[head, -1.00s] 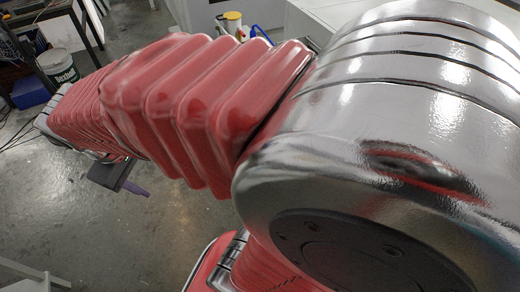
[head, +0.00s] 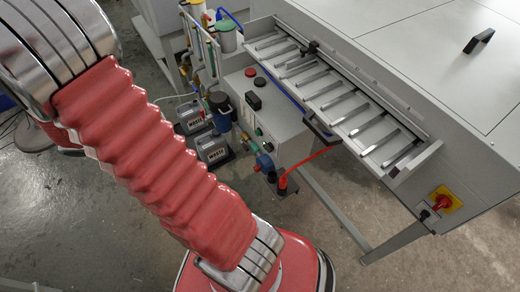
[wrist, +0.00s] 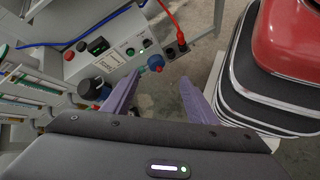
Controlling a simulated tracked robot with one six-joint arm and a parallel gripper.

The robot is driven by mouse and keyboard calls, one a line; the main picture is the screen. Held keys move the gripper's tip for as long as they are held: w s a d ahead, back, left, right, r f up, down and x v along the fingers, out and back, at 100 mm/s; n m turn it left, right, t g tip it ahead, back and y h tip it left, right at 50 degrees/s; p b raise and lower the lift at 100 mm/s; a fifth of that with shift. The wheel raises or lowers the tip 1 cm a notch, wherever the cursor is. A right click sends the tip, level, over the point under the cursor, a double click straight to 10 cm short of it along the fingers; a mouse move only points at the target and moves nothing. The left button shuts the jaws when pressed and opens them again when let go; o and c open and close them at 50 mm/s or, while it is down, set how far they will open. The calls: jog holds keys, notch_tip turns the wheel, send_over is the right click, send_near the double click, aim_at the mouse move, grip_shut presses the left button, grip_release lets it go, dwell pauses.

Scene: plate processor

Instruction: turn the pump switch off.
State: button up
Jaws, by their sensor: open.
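A grey control box (head: 285,117) stands under the left end of the plate processor. The gripper cannot be made out in the head view.
The processor (head: 380,60) has a slatted tray and a red rotary switch (head: 443,201) on a yellow plate at its right. A red cable (head: 312,160) runs to a socket beside the box. Pumps (head: 212,149) and bottles stand left of the box. Floor is free at lower right.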

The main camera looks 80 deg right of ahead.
jog(key=s+d+f+n+g+h, duration=0.3)
jog(key=s+d+f+g, duration=0.15)
jog(key=d+f, duration=0.65)
jog(key=n+h, duration=0.4)
jog(key=n, duration=0.1)
send_near(266, 149)
jog(key=v, duration=0.5)
jog(key=shift+w+f, duration=0.1)
jog(key=shift+f, duration=0.1)
jog(key=shift+d, duration=0.1)
jog(key=x, duration=1.3)
jog(key=shift+s+d, duration=0.2)
jog(key=shift+d, duration=0.05)
jog(key=shift+r, duration=0.1)
jog(key=c, duration=1.1)
jog(key=shift+o, duration=0.2)
jog(key=shift+a, duration=0.15)
